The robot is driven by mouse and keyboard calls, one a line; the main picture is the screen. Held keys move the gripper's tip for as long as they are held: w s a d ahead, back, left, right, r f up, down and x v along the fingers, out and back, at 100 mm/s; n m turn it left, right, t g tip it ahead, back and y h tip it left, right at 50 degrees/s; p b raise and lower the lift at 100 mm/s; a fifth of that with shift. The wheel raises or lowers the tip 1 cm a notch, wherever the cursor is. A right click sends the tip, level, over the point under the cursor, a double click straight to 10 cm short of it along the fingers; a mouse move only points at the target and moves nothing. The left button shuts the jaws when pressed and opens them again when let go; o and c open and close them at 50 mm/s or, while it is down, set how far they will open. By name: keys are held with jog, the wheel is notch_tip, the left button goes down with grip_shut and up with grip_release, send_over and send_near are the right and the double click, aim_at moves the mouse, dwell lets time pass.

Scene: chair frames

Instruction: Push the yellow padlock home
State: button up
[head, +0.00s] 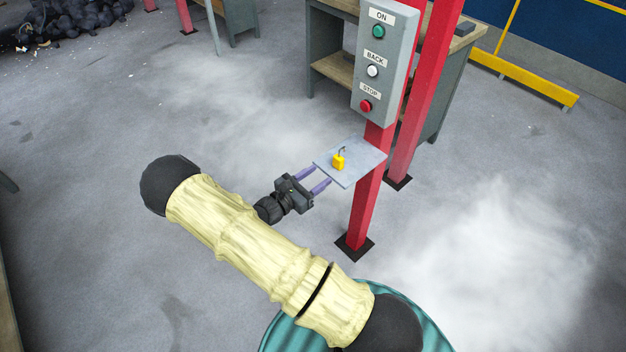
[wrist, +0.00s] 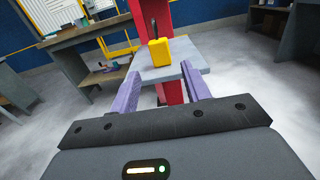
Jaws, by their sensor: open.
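The yellow padlock (head: 338,162) stands upright on a small grey shelf (head: 362,173) fixed to a red post. In the wrist view the padlock (wrist: 160,52) is a yellow block with a dark shackle above it; whether the shackle is seated cannot be made out. My gripper (head: 313,180) is open and empty, its two purple fingers pointing at the shelf's left edge. In the wrist view the fingers (wrist: 163,97) lie on either side of the shelf's near part, with the padlock ahead between them. No contact with the padlock shows.
A grey control box (head: 385,65) with ON, BACK and STOP buttons hangs on the red post (head: 365,205) above the shelf. A second red post (head: 425,100) and a workbench (head: 335,70) stand behind. Open floor lies to the left of the shelf.

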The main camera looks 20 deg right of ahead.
aim_at(336, 164)
jog(key=b+x, duration=0.1)
jog(key=x, duration=0.6)
jog(key=shift+f+b, duration=0.15)
jog(key=shift+b, duration=0.15)
grip_shut()
jog(key=shift+r+p, duration=2.7)
jog(key=shift+r, duration=0.45)
